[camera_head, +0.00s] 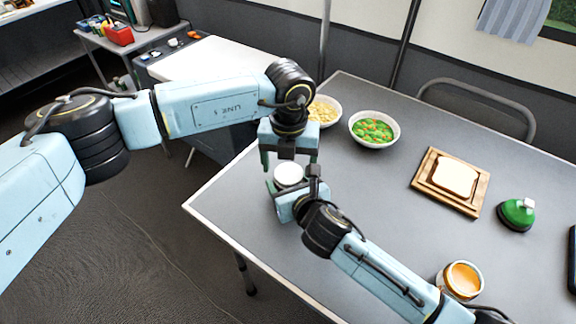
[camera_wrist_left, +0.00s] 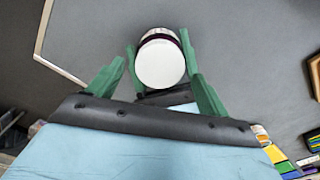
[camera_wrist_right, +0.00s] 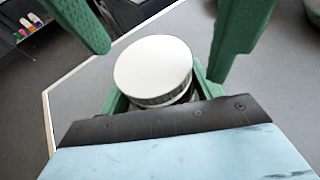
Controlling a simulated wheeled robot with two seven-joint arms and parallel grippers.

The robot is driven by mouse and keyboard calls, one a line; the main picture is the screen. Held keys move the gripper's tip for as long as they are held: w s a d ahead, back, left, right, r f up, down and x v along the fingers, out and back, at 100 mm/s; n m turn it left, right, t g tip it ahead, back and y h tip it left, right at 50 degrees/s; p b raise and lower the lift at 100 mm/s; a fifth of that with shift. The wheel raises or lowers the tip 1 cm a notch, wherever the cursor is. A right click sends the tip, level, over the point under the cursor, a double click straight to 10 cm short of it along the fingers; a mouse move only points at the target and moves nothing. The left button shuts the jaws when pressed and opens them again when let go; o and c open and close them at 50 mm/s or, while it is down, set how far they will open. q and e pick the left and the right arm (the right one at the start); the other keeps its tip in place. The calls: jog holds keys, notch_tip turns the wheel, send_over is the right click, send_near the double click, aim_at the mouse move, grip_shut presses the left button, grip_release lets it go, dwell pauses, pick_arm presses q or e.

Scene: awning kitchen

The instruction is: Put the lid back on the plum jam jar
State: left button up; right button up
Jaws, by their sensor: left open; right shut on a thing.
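The plum jam jar (camera_wrist_left: 158,33) has dark purple contents, and a white lid (camera_wrist_right: 153,70) covers its top. I cannot tell whether the lid is fully seated. In the head view the white lid (camera_head: 288,174) shows between my grippers near the table's left edge. My right gripper (camera_head: 291,184) is shut on the jar, one finger on each side, just below the lid. My left gripper (camera_head: 289,160) is open and points down above the lid, its fingers apart on either side and not touching it. The lower jar is mostly hidden by the right gripper.
Two bowls (camera_head: 374,129) (camera_head: 325,111) stand behind the grippers. A board (camera_head: 429,189) with bread, a green domed item (camera_head: 517,213) and an orange-topped jar (camera_head: 463,279) lie to the right. The grey table's middle (camera_head: 370,210) is clear. A chair (camera_head: 480,82) stands behind.

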pick_arm(q)
jog(key=shift+a+r, duration=0.1)
jog(key=shift+r, duration=1.4)
jog(key=shift+c, duration=0.5)
notch_tip(320, 180, up, 2)
jog(key=shift+r+n, duration=0.15)
jog(key=shift+n, duration=0.85)
jog(key=shift+r+n, duration=0.6)
jog(key=shift+f, duration=0.1)
jog(key=shift+f, duration=3.95)
